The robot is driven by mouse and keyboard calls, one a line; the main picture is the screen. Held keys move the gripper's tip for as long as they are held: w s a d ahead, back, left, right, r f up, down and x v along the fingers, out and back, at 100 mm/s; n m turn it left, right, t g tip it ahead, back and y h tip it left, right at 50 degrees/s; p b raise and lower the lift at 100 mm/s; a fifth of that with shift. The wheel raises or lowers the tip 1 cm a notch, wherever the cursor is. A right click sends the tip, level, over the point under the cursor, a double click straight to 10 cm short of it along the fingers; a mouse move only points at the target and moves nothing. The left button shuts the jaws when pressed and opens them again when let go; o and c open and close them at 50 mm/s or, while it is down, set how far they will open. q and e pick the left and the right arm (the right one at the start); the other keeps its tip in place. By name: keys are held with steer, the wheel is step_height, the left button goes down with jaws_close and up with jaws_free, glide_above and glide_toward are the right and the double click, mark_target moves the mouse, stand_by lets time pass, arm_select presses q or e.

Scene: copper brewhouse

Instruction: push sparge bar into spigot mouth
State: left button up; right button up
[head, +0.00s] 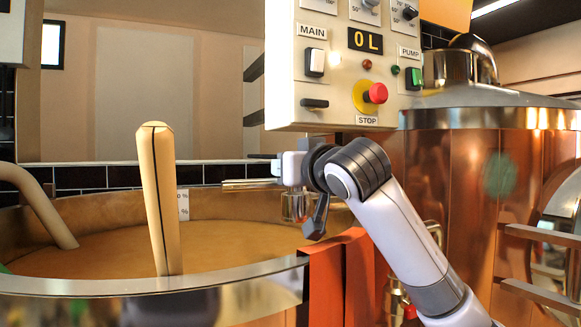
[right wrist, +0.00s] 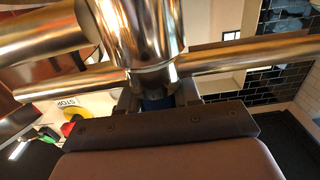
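My right gripper (head: 288,168) is above the near right rim of the open mash vat. In the right wrist view its fingers (right wrist: 158,104) close on a dark blue part at the middle of the sparge bar. The bar is a shiny metal tube (right wrist: 240,61) running crosswise, with a wider metal cylinder (right wrist: 143,38) at its centre. In the head view one arm of the sparge bar (head: 245,184) points left, and the cylinder (head: 296,206) hangs below the gripper. I cannot make out the spigot mouth for certain. My left gripper is out of view.
The vat (head: 235,278) holds brown mash, with a wooden paddle (head: 158,200) standing up in it. A control panel (head: 336,95) hangs above my right gripper. A copper kettle (head: 445,180) stands at right. A wide metal pipe (right wrist: 35,38) is close by in the right wrist view.

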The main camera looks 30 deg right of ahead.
steer(key=o, duration=0.5)
steer(key=shift+r, duration=0.1)
steer(key=shift+s, duration=0.1)
steer(key=shift+s+a+b, duration=0.15)
steer(key=shift+s+b, duration=0.4)
steer(key=shift+s, duration=1.85)
steer(key=shift+s, duration=0.1)
steer(key=s+b, duration=0.1)
steer(key=s, duration=0.6)
steer(key=shift+a, duration=0.2)
